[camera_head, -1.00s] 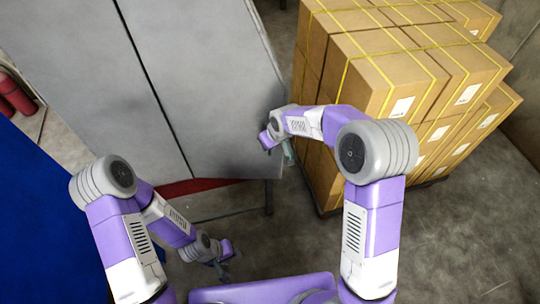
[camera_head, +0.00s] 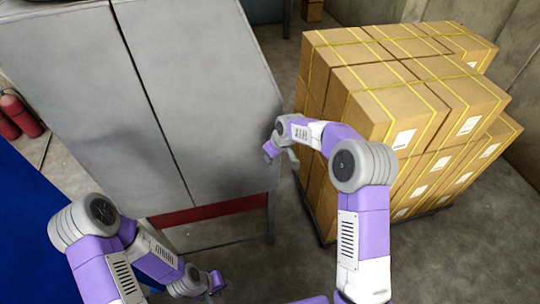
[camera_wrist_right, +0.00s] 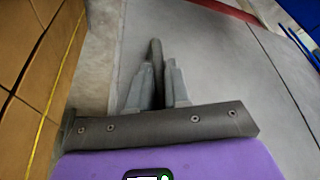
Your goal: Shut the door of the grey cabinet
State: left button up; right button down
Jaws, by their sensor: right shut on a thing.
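The grey cabinet (camera_head: 75,85) stands in front of me in the head view. Its right door panel (camera_head: 205,75) lies about level with the left panel, with a thin dark seam between them. My right gripper (camera_head: 293,156) is at the right edge of that panel. In the right wrist view my right gripper (camera_wrist_right: 156,72) is shut on a dark grey bar (camera_wrist_right: 155,55), which looks like a handle; the grey panel (camera_wrist_right: 215,60) is beside it. My left gripper (camera_head: 215,287) hangs low in front of the cabinet, empty-looking; its fingers are too small to read.
A red strip (camera_head: 210,211) runs below the panels. Floor shows between cabinet and boxes.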

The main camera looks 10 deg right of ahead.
jog(key=shift+w+r, duration=0.2)
jog(key=shift+w, duration=0.05)
jog(key=c, duration=1.4)
grip_release()
jog(key=shift+o, duration=1.2)
jog(key=shift+w+f, duration=0.2)
jog(key=shift+s, duration=0.1)
jog(key=v, duration=0.7)
jog(key=shift+s+r, duration=0.2)
jog(key=shift+r, duration=0.1)
jog(key=shift+d, duration=0.1)
